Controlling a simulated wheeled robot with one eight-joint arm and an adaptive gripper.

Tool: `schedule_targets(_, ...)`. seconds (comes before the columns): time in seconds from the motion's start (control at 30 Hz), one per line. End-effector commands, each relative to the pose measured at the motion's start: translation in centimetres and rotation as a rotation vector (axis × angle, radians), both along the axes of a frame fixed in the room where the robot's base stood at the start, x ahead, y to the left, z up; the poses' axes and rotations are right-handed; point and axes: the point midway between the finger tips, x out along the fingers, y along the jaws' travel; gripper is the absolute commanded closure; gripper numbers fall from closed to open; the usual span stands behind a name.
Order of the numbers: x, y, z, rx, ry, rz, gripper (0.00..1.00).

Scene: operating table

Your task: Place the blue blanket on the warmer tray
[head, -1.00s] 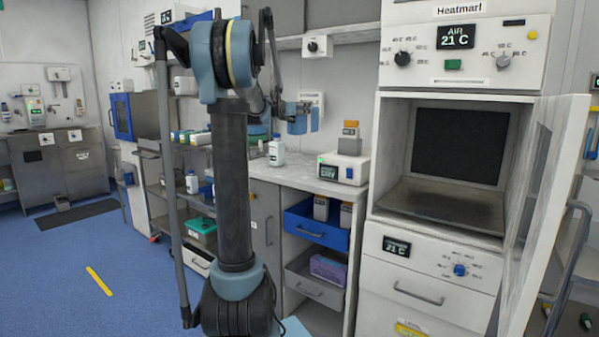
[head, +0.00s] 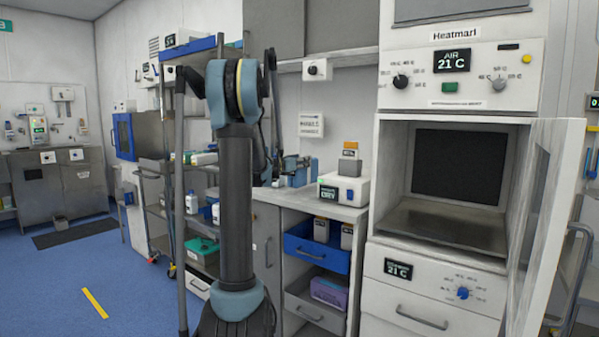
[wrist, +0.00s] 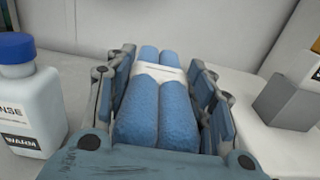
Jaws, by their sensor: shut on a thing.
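The blue blanket (wrist: 155,105) is a double roll with a white band, seen between my gripper's fingers in the wrist view. My gripper (wrist: 163,85) is shut on it from both sides, low over the pale counter. In the head view my gripper (head: 297,172) is at the counter behind my arm, which partly hides it; I cannot clearly tell blanket from finger pads there. The warmer tray (head: 445,225) is the bare grey floor of the open warming cabinet at the right. Nothing is seen on it.
The cabinet door (head: 548,215) stands open on the right. A white bottle (wrist: 30,100) stands left of my gripper. A white device (head: 343,188) with a small box on top stands on the counter between my gripper and the cabinet. Open blue drawer (head: 318,254) below.

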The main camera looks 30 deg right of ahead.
Motion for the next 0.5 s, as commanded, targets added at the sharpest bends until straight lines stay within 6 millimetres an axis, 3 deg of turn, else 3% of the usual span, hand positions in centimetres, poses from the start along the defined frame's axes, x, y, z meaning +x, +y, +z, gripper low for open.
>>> schedule_targets(0.2,0.0,0.0,-2.7,0.000,0.000,0.000,1.00)
schedule_targets(0.5,0.0,0.0,-3.1,0.000,0.000,0.000,1.00)
